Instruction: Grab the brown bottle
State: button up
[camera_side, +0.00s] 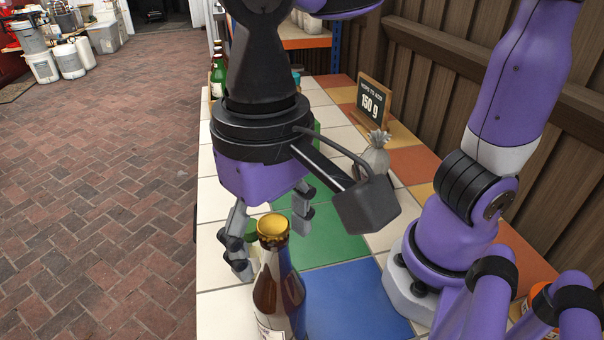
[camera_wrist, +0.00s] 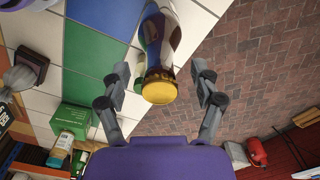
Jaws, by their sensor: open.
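The brown bottle (camera_side: 277,285) stands upright on the tiled table at the near edge of the side view, with a gold cap and a pale label. In the wrist view the brown bottle (camera_wrist: 160,50) shows at top centre, its gold cap toward me, seen between the fingers. My gripper (camera_side: 270,236) is open and empty, pointing down above the tiles behind the bottle in the side view. In the wrist view my gripper (camera_wrist: 162,78) has a finger on each side of the cap, with gaps. I cannot tell how far the fingers are from the bottle.
A green bottle (camera_side: 218,72) stands at the table's far left. A sign (camera_side: 372,100) reading 150 g and a tied pale sack (camera_side: 375,158) stand at the right. A green box (camera_wrist: 72,120) shows in the wrist view. The table's left edge drops to brick floor (camera_side: 100,190).

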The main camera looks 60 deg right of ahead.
jog(key=shift+f, duration=0.7)
grip_shut()
jog(key=shift+r, duration=0.1)
